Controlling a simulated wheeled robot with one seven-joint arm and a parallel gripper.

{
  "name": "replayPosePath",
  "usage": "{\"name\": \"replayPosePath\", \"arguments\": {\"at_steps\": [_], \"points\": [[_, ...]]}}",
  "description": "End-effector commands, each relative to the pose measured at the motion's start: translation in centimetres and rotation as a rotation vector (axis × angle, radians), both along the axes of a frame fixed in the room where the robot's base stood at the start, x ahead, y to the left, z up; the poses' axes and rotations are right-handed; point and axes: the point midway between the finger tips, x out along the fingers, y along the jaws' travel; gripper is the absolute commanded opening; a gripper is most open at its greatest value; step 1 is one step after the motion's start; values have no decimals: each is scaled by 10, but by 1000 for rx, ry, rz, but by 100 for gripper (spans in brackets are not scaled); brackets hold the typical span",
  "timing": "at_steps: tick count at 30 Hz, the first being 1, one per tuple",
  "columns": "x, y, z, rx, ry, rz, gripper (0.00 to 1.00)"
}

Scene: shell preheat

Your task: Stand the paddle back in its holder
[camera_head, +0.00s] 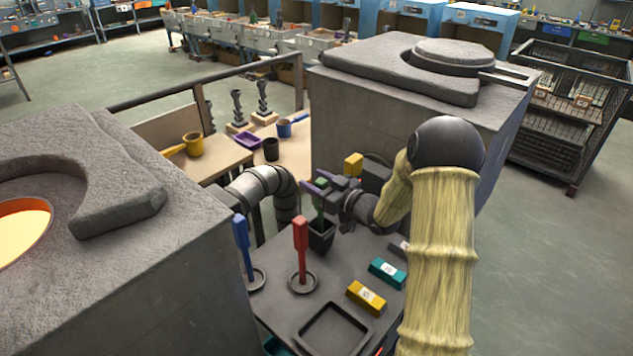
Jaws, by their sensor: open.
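A slim green upright thing, which looks like the paddle (320,207), stands in a dark square cup-like holder (321,236) at the back of the grey table. My gripper (320,188) is open at the top of the green thing, with its fingers close around or beside it; I cannot tell whether they touch. The gripper partly hides the top. A red paddle-shaped piece (300,240) and a blue one (241,243) stand upright in round dark dishes to the left.
The grey table (285,318) also bears a teal block (387,273), a yellow block (366,297) and an empty dark tray (333,331). A block furnace with a glowing opening (25,235) stands left, another large block (400,110) behind. A wire cart (570,110) is at right.

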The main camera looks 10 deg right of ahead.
Motion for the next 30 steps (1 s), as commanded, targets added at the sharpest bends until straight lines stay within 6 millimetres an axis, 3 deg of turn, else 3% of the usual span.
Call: {"name": "replayPosePath", "arguments": {"at_steps": [18,30], "points": [[-85,-63,-1,-1,0,-4,47],[-97,-71,0,0,0,0,47]]}}
